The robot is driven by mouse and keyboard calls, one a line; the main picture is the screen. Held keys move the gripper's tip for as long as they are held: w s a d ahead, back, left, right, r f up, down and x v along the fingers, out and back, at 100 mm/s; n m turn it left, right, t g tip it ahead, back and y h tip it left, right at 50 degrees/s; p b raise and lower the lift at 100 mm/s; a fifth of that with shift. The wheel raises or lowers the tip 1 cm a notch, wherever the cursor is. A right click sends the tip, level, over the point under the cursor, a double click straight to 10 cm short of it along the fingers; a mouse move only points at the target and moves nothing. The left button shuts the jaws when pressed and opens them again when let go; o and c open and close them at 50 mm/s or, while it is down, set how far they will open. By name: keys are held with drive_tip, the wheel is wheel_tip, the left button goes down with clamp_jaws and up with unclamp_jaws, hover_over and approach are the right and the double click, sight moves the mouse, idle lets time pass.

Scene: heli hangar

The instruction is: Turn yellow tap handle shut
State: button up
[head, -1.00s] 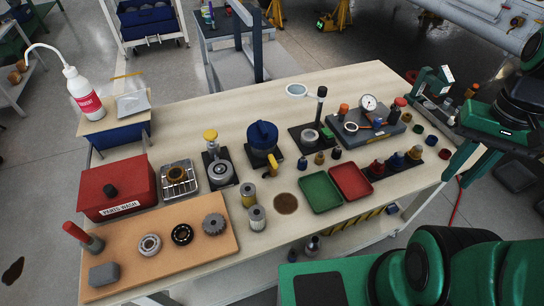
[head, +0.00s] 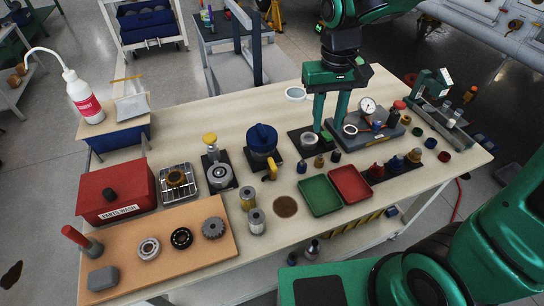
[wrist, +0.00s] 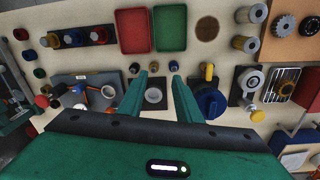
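A blue round-topped container (head: 262,138) stands on a dark base mid-table, with a yellow tap handle (head: 271,172) on its front side. In the wrist view the yellow handle (wrist: 207,71) shows just right of my fingers, beside the blue container (wrist: 210,100). My gripper (head: 330,122) points down with its two green fingers apart and nothing held. It is to the right of the yellow handle, over the magnifier stand. In the wrist view a grey cup (wrist: 153,95) shows between the fingers of my gripper (wrist: 159,76).
A valve with a yellow knob (head: 210,138) stands left of the blue container. The magnifier lens (head: 295,94) and gauge block (head: 368,130) are close to my fingers. Green tray (head: 320,195) and red tray (head: 350,183) lie in front. Metal cylinders (head: 256,221) stand left of the trays.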

sight(272, 162)
drive_tip(key=a+f+n, duration=0.2)
drive_tip(key=a+f, duration=0.1)
drive_tip(key=a, duration=1)
drive_tip(key=f, duration=1)
drive_tip(key=shift+w+f, duration=0.25)
drive_tip(key=shift+w, duration=0.05)
clamp_jaws()
